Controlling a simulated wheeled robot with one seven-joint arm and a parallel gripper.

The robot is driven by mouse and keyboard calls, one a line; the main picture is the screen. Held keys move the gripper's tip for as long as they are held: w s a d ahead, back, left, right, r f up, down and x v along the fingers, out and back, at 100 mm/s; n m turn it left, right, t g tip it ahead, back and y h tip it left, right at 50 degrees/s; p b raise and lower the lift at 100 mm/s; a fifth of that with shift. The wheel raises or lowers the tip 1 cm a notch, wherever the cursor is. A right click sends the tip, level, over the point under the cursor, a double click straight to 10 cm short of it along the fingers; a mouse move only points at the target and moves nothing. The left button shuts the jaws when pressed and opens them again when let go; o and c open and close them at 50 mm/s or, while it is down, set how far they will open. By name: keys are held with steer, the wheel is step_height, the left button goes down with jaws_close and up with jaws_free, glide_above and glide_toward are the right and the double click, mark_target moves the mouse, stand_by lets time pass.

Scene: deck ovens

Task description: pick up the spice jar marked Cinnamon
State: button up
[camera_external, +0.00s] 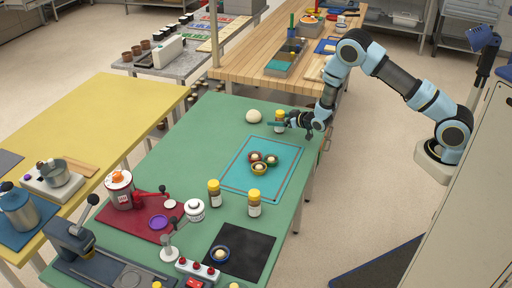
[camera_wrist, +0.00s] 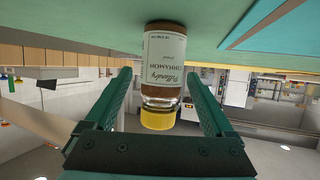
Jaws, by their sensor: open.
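The Cinnamon spice jar (camera_wrist: 163,75) has a yellow cap, clear glass and a white label reading "CINNAMON". In the wrist view it shows upside down, its base on the green table (camera_wrist: 90,25). It stands between the two fingers of my gripper (camera_wrist: 160,98), which are apart with visible gaps on both sides. In the external view the jar (camera_external: 280,121) stands near the right far edge of the green table, and my gripper (camera_external: 287,122) reaches it from the right. The fingers partly hide the jar there.
Two similar yellow-capped jars (camera_external: 214,193) (camera_external: 254,203) stand nearer the camera. A pale ball (camera_external: 253,116) lies left of my gripper. A turquoise mat (camera_external: 236,178) holds several small bowls. A wooden table (camera_external: 235,66) stands behind.

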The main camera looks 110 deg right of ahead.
steer(key=shift+x, duration=1.15)
steer(key=shift+c, duration=0.2)
jaws_close()
